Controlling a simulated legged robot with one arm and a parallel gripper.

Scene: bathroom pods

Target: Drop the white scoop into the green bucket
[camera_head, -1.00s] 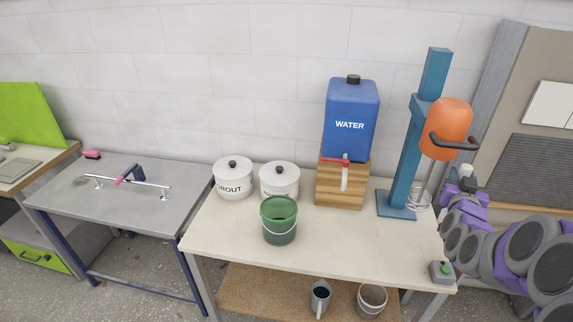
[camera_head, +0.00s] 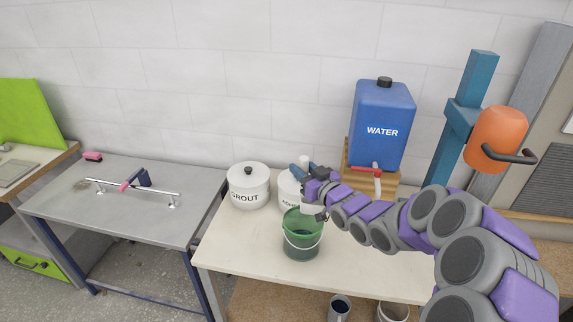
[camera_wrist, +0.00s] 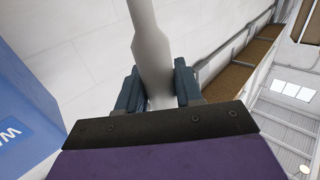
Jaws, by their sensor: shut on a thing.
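The green bucket (camera_head: 302,242) stands on the cream table, with its wire handle down at the front. My gripper (camera_head: 302,166) is above the bucket's back rim, in front of the second white pot. Its blue fingers are shut on the white scoop (camera_head: 304,160), whose pale end shows above them. In the wrist view, the scoop (camera_wrist: 152,50) is a long pale shape between the two fingers (camera_wrist: 158,88). Its lower part is hidden behind the dark gripper plate. The inside of the bucket is partly hidden by my wrist.
The GROUT pot (camera_head: 248,190) and a second white pot (camera_head: 287,190) stand behind the bucket. The blue WATER tank (camera_head: 382,125) is on a wooden stand to the right, near my arm. A blue mixer stand (camera_head: 464,115) is beyond. The table's front left (camera_head: 240,250) is clear.

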